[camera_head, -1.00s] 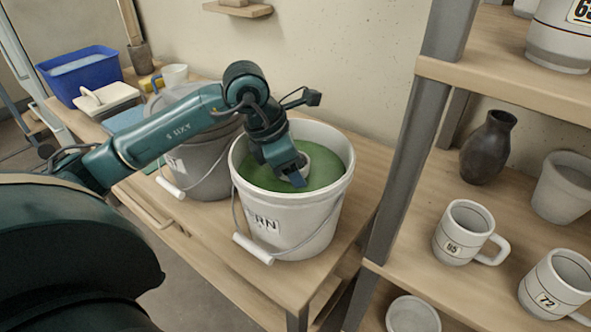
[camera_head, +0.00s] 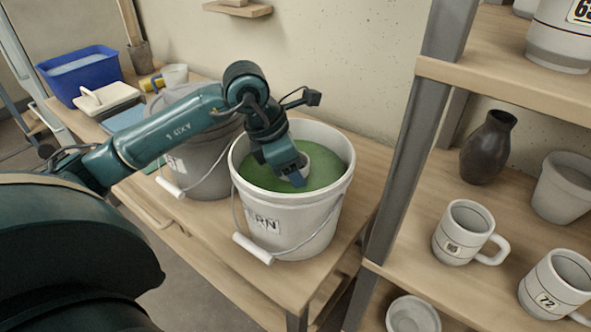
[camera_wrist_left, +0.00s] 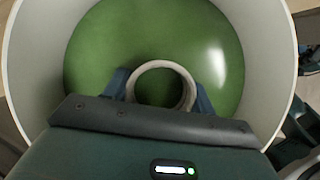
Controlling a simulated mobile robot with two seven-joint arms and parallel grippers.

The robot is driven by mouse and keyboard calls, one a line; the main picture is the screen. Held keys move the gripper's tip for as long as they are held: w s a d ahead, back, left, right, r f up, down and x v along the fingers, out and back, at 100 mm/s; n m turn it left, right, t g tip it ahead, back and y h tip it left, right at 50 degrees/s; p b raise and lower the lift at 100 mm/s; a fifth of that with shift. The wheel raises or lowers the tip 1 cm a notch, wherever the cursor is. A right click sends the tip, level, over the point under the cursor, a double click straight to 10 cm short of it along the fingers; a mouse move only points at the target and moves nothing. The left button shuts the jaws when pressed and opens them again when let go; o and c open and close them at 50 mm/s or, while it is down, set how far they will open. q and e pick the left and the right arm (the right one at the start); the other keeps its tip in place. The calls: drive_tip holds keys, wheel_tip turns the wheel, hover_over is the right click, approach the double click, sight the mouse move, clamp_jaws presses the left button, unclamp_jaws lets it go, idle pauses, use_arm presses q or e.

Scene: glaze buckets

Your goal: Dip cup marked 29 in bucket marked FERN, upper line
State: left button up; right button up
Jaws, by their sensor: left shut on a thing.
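The white bucket marked FERN (camera_head: 305,222) stands on the wooden table and holds green glaze (camera_head: 325,166). My left gripper (camera_head: 296,174) reaches down inside this bucket, shut on a pale cup (camera_head: 320,165). In the left wrist view the cup (camera_wrist_left: 163,68) shows as a round rim between the two blue fingers (camera_wrist_left: 160,92), with green glaze all around it. The cup's lower part, its number and its lines are hidden, so I cannot tell how deep it sits. My right gripper is not in view.
A grey bucket (camera_head: 205,165) stands close left of the FERN bucket. A blue bin (camera_head: 80,75) is farther left. A shelf post (camera_head: 410,150) rises on the right; the shelves hold mugs marked 72 (camera_head: 552,287) and apparently 95 (camera_head: 462,232), and a dark vase (camera_head: 487,148).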

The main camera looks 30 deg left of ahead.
use_arm(q)
drive_tip(key=shift+r+p, duration=2.65)
drive_tip(key=shift+r, duration=1.05)
drive_tip(key=shift+f, duration=0.1)
wheel_tip(320, 180, up, 8)
drive_tip(key=p, duration=0.5)
drive_tip(key=shift+f, duration=0.15)
